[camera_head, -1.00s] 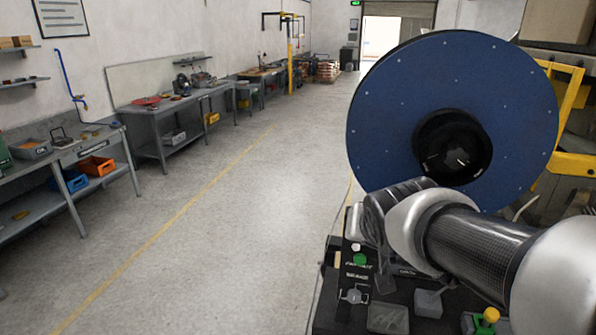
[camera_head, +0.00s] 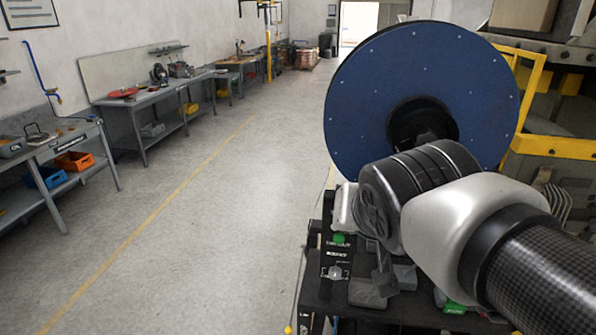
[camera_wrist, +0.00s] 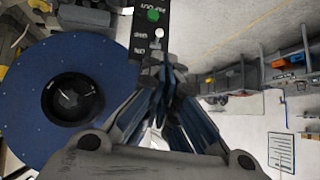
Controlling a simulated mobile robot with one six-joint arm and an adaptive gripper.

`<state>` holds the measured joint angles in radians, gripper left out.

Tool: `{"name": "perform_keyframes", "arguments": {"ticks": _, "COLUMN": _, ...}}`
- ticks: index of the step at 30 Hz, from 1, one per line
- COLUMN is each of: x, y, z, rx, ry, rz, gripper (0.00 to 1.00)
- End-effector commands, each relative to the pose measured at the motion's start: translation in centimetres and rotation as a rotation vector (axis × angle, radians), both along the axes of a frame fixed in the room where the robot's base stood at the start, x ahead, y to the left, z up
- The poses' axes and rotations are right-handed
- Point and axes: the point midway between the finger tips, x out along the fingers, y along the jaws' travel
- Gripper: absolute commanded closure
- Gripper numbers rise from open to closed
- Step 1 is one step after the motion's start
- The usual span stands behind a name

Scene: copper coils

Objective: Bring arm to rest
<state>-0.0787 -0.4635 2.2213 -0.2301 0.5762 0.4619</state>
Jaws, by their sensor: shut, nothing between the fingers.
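My arm (camera_head: 455,225) reaches in from the lower right of the head view, its end in front of the lower part of a large blue disc (camera_head: 375,100) with a black hub. The gripper's fingers are hard to make out in the head view. In the wrist view my gripper (camera_wrist: 165,72) is shut, with its fingers drawn together and nothing between them. The blue disc also shows at left in the wrist view (camera_wrist: 35,125), to the side of the fingers. A dark panel with a green button (camera_wrist: 152,15) shows beyond the fingertips.
A dark bench (camera_head: 335,295) with small grey blocks (camera_head: 367,293) lies below my arm. A yellow frame (camera_head: 555,147) stands at right behind the disc. Grey workbenches (camera_head: 130,107) with orange and blue bins line the left wall. The floor (camera_head: 240,190) between is clear.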

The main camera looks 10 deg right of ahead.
Motion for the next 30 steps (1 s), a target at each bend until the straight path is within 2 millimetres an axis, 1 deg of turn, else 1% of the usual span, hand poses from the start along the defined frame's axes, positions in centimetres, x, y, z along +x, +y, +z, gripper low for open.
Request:
{"name": "perform_keyframes", "arguments": {"ticks": 5, "x": -0.1, "y": 0.0, "z": -0.2, "rx": -0.001, "ry": 0.002, "rz": 0.000, "gripper": 1.00}}
{"name": "perform_keyframes", "arguments": {"ticks": 8, "x": -1.5, "y": -0.3, "z": -2.1, "rx": -0.013, "ry": 0.034, "rz": 0.008, "gripper": 1.00}}
{"name": "perform_keyframes", "arguments": {"ticks": 11, "x": -4.7, "y": -0.7, "z": -6.4, "rx": -0.034, "ry": 0.113, "rz": 0.032, "gripper": 1.00}}
{"name": "perform_keyframes", "arguments": {"ticks": 12, "x": -6.3, "y": -0.8, "z": -8.4, "rx": -0.044, "ry": 0.153, "rz": 0.047, "gripper": 1.00}}
{"name": "perform_keyframes", "arguments": {"ticks": 14, "x": -8.8, "y": -0.8, "z": -11.4, "rx": -0.055, "ry": 0.215, "rz": 0.075, "gripper": 1.00}}
{"name": "perform_keyframes", "arguments": {"ticks": 15, "x": -10.3, "y": -0.8, "z": -13.2, "rx": -0.061, "ry": 0.252, "rz": 0.096, "gripper": 1.00}}
{"name": "perform_keyframes", "arguments": {"ticks": 18, "x": -13.8, "y": -0.6, "z": -17.1, "rx": -0.070, "ry": 0.334, "rz": 0.147, "gripper": 1.00}}
{"name": "perform_keyframes", "arguments": {"ticks": 21, "x": -16.1, "y": -0.2, "z": -19.5, "rx": -0.071, "ry": 0.390, "rz": 0.186, "gripper": 1.00}}
{"name": "perform_keyframes", "arguments": {"ticks": 24, "x": -17.3, "y": -0.1, "z": -20.5, "rx": -0.070, "ry": 0.418, "rz": 0.207, "gripper": 1.00}}
{"name": "perform_keyframes", "arguments": {"ticks": 30, "x": -17.3, "y": -0.1, "z": -20.6, "rx": -0.070, "ry": 0.419, "rz": 0.209, "gripper": 1.00}}
